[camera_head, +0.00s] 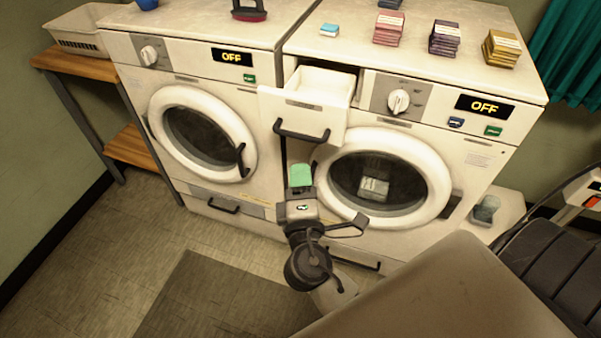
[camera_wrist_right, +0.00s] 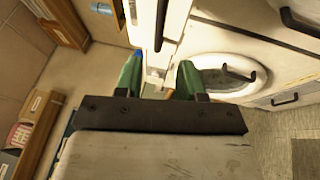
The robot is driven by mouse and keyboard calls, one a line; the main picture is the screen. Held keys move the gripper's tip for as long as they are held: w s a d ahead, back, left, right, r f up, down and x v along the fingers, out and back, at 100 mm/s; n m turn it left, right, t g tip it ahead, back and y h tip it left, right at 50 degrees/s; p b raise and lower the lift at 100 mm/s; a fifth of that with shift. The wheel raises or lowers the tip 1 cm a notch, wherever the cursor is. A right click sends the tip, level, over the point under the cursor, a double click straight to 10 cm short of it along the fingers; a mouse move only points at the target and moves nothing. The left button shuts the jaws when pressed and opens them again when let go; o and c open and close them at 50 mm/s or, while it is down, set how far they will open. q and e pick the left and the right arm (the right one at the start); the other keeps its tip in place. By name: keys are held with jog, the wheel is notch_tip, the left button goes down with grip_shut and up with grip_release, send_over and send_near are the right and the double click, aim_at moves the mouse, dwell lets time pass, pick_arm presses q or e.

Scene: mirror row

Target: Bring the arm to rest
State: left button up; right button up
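My right gripper (camera_head: 300,175) is in front of the two washing machines, below the open detergent drawer (camera_head: 322,85) and beside the right machine's round door (camera_head: 428,160). Its green fingers stand apart in the right wrist view (camera_wrist_right: 158,82), with nothing seen between them. My right arm reaches up to it from the lower part of the head view. My left gripper is not in view.
The left washer (camera_head: 193,80) has its round door shut; both displays read OFF. Small coloured stacks (camera_head: 445,38) stand on the right washer's top. A wooden shelf (camera_head: 75,63) with a white basket (camera_head: 75,30) stands at left. A dark chair-like seat (camera_head: 560,255) is at right. Floor at lower left is clear.

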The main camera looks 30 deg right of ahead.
dwell(0.3)
notch_tip(320, 180, down, 18)
jog(key=a+g+y, duration=0.2)
jog(key=g+y, duration=0.2)
jog(key=s+f+m+g+y, duration=0.1)
jog(key=s+f+g, duration=0.2)
jog(key=f, duration=0.6)
jog(key=s+f+m+g+y, duration=0.15)
jog(key=s+f, duration=0.25)
jog(key=f, duration=0.5)
jog(key=s+d+f+m+g, duration=0.1)
jog(key=s+f+m+g, duration=0.1)
jog(key=s+f, duration=0.4)
jog(key=s+d+f+m+g+y, duration=0.1)
jog(key=s+f+m+g, duration=0.2)
jog(key=s, duration=0.9)
jog(key=s+d+f+m+g+y+p, duration=0.1)
jog(key=s+d+f+m+g, duration=0.1)
jog(key=s+f, duration=0.7)
jog(key=shift+m+g, duration=0.65)
jog(key=shift+m, duration=0.1)
